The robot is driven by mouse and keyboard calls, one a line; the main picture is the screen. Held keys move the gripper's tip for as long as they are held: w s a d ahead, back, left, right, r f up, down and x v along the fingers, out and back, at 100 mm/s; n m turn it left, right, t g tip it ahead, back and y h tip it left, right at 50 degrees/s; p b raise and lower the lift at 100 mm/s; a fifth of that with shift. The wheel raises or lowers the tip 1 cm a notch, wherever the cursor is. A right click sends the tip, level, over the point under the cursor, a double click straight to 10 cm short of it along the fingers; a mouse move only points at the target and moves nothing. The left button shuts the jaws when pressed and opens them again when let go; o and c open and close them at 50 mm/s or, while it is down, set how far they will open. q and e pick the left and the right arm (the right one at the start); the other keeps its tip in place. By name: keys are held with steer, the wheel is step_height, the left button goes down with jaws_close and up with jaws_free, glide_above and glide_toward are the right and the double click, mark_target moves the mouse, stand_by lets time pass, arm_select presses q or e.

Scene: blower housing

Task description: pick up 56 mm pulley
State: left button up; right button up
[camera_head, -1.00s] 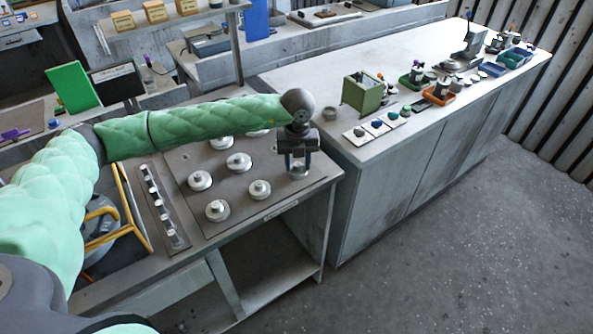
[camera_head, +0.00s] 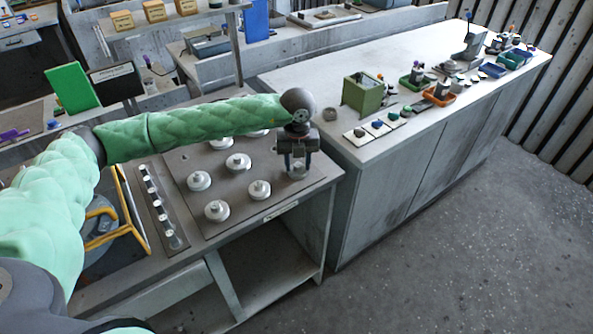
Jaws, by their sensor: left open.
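Several silvery round pulleys stand on a dark plate (camera_head: 236,211) on the near bench. Clear ones are a front pulley (camera_head: 217,210), a pulley right of it (camera_head: 259,189), one at the left (camera_head: 199,180) and one in the middle (camera_head: 238,162). My left gripper (camera_head: 297,168) points down at the plate's right edge, its fingers open on either side of another pulley (camera_head: 297,174). That pulley is partly hidden by the fingers; I cannot tell whether they touch it. No size marking is readable. My right gripper is not in view.
A strip with several small knobs (camera_head: 163,208) lies left of the plate. A yellow-handled frame (camera_head: 132,207) is beside it. The long bench (camera_head: 330,81) at the right holds a green box (camera_head: 362,93) and coloured trays.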

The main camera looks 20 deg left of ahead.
arm_select(q)
steer(key=shift+s+f, duration=0.2)
steer(key=shift+f, duration=0.3)
steer(key=shift+s+f, duration=0.15)
steer(key=shift+f, duration=0.3)
steer(key=c, duration=0.4)
steer(key=shift+o, duration=0.2)
steer(key=shift+r, duration=0.15)
steer(key=shift+w+r, duration=0.15)
steer(key=shift+r, duration=0.25)
steer(key=shift+w+r, duration=0.1)
steer(key=shift+r, duration=0.25)
jaws_close()
steer(key=shift+w+r, duration=0.1)
steer(key=shift+r, duration=0.7)
